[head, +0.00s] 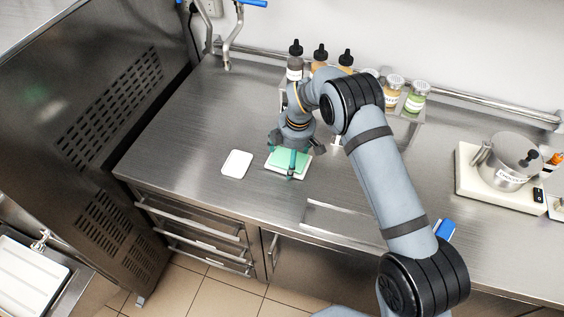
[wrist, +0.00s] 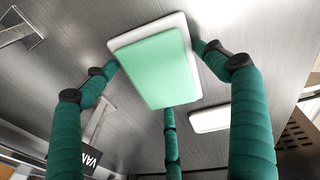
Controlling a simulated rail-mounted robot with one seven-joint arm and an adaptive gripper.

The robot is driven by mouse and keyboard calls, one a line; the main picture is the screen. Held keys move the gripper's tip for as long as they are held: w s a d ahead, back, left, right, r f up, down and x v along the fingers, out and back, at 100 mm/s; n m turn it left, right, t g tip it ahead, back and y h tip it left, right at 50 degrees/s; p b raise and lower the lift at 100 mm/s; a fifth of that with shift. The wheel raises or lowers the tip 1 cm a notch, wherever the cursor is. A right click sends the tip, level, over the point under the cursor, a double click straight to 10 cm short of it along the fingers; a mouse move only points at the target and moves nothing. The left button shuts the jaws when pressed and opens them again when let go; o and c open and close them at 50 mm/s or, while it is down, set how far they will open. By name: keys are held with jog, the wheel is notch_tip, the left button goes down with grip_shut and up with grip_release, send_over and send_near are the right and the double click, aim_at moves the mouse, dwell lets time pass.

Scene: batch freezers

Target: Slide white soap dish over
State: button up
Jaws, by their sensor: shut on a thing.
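A white soap dish (head: 300,176) lies flat on the steel counter with a flat green block (head: 291,160) on top of it. In the wrist view the white rim of the dish (wrist: 148,30) shows behind the green block (wrist: 158,68). My gripper (head: 291,157) is over the dish, its dark green fingers pointing down around it. In the wrist view the left and right fingertips meet opposite edges of the dish. A third finger lies at the near edge of the block. The exact contact of that finger is hard to tell.
A flat white plate (head: 236,163) lies just left of the dish. Behind my arm stands a rack with dropper bottles (head: 295,62) and lidded jars (head: 415,98). A steel pot (head: 505,160) stands at the right. The counter left of the plate is clear up to the dark vented cabinet (head: 110,105).

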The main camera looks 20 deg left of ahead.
jog(key=shift+w, duration=0.15)
jog(key=o, duration=1.3)
jog(key=shift+w+f, duration=0.1)
jog(key=shift+c, duration=0.2)
notch_tip(320, 180, up, 12)
jog(key=s+d, duration=0.1)
jog(key=shift+s+d, duration=0.15)
jog(key=shift+d, duration=0.25)
jog(key=shift+f, duration=0.15)
jog(key=f, duration=0.4)
jog(key=a+f, duration=0.1)
jog(key=f, duration=0.2)
jog(key=w+a+f, duration=0.1)
jog(key=f, duration=0.3)
jog(key=shift+f, duration=0.3)
